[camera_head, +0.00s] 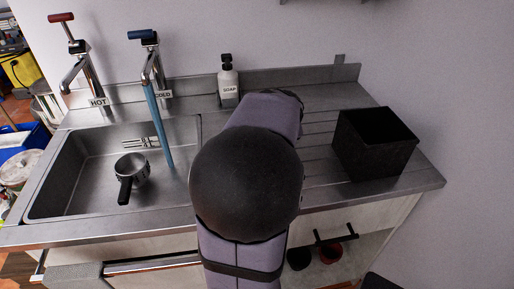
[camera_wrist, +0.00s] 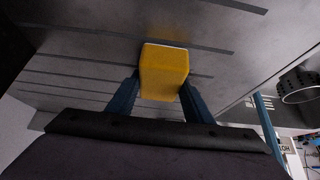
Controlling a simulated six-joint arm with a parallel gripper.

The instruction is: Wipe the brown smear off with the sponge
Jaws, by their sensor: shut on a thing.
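The yellow sponge (camera_wrist: 164,72) is between the two blue fingers of my gripper (camera_wrist: 160,95) in the wrist view, and the gripper is shut on it. The sponge is over the grey metal drainboard (camera_wrist: 80,65); I cannot tell whether it touches the surface. In the head view my arm hides the gripper and the sponge. I see no brown smear in either view; part of the drainboard is hidden behind my arm.
A black open box (camera_head: 375,145) stands on the drainboard's right side. A soap bottle (camera_head: 228,82) stands at the back. The sink (camera_head: 85,160) at left holds a metal cup with a black handle (camera_head: 131,172). Blue water (camera_head: 159,128) runs from the cold tap (camera_head: 150,65).

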